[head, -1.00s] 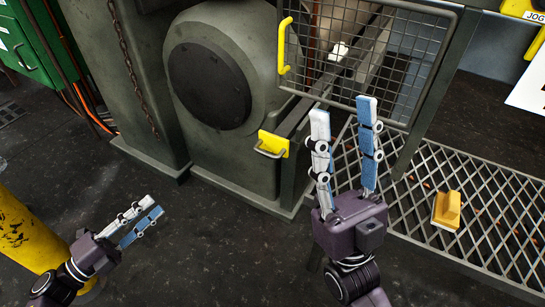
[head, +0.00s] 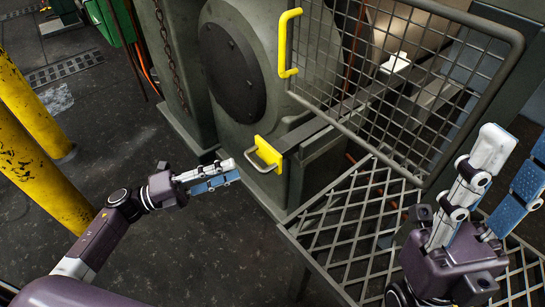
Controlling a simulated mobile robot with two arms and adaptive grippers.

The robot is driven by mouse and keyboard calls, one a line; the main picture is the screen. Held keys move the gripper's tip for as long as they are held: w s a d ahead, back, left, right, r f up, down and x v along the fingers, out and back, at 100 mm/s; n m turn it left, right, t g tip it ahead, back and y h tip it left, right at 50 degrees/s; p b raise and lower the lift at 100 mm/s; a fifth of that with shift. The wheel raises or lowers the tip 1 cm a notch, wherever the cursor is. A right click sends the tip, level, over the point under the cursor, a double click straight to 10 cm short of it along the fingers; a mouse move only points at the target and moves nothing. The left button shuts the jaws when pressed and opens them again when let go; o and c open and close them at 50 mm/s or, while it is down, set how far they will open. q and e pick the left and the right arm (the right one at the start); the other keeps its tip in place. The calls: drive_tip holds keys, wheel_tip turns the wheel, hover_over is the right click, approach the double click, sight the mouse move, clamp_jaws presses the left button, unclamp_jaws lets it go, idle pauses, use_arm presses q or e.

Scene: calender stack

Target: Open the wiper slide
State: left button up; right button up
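The wiper slide shows in the head view as a dark bar (head: 306,132) with a yellow end plate (head: 267,150) and a metal pull handle (head: 262,160). It sticks out beside the grey machine housing, below the mesh guard. My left gripper (head: 232,171) is left of the handle and a little lower in the picture, pointing towards it, with a gap between. Its two fingers overlap from this angle, so their opening is unclear. My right gripper (head: 518,150) is open and empty at the right, over the grating and away from the handle.
A mesh guard (head: 415,80) with a yellow handle (head: 288,42) hangs above the slide. A metal grating (head: 345,225) lies below right. Yellow posts (head: 40,165) stand at the left. The floor (head: 215,245) left of the grating is clear.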

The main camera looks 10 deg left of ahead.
sight(253, 161)
use_arm(q)
drive_tip(key=b+x, duration=0.1)
drive_tip(key=x, duration=0.6)
clamp_jaws()
idle(0.3)
